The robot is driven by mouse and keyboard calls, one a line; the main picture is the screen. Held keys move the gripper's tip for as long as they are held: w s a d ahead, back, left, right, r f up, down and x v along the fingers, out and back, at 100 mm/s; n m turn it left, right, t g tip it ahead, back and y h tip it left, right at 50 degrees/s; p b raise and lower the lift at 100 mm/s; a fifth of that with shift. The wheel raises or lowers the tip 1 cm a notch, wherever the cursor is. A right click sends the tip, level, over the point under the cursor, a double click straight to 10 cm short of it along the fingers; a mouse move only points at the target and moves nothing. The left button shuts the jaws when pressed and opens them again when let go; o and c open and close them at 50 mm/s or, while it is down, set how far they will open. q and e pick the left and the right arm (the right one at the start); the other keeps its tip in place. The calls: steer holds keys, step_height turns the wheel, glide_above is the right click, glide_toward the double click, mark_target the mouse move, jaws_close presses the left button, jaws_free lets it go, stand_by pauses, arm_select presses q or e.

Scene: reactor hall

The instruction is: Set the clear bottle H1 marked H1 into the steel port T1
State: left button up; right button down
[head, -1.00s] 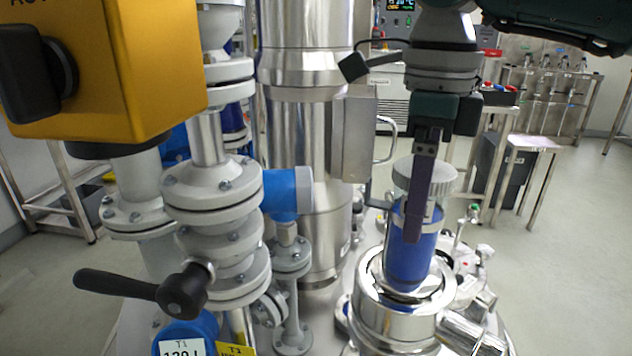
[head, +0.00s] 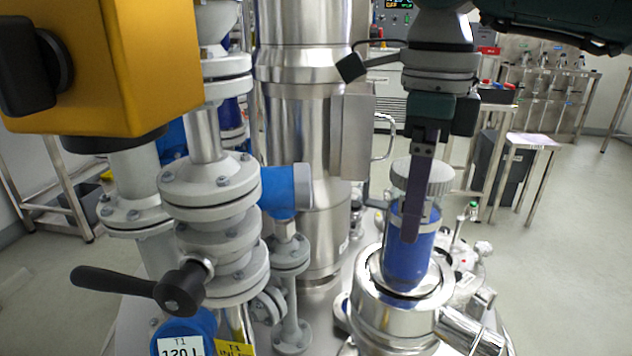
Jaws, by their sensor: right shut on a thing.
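The clear bottle H1 (head: 402,262) holds blue liquid and has a ribbed pale cap; no H1 marking is readable from here. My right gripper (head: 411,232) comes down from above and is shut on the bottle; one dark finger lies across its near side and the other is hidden. The bottle is about upright, its lower end over the open mouth of the steel port T1 (head: 385,325), a shiny round fitting. Its rounded bottom still shows within the rim, and I cannot tell how far it is inside. My left gripper is not in view.
A yellow box with a black knob (head: 100,65) fills the upper left. Grey flanged piping (head: 210,190) with a black lever handle (head: 130,285) stands left of the port. A tall steel column (head: 300,130) rises behind. A small steel table (head: 525,142) stands back right.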

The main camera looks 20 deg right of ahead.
stand_by(0.5)
steer(key=shift+f+b, duration=0.35)
steer(key=shift+f, duration=0.15)
stand_by(0.4)
jaws_free()
step_height(320, 180, up, 10)
steer(key=shift+p, duration=0.5)
stand_by(0.5)
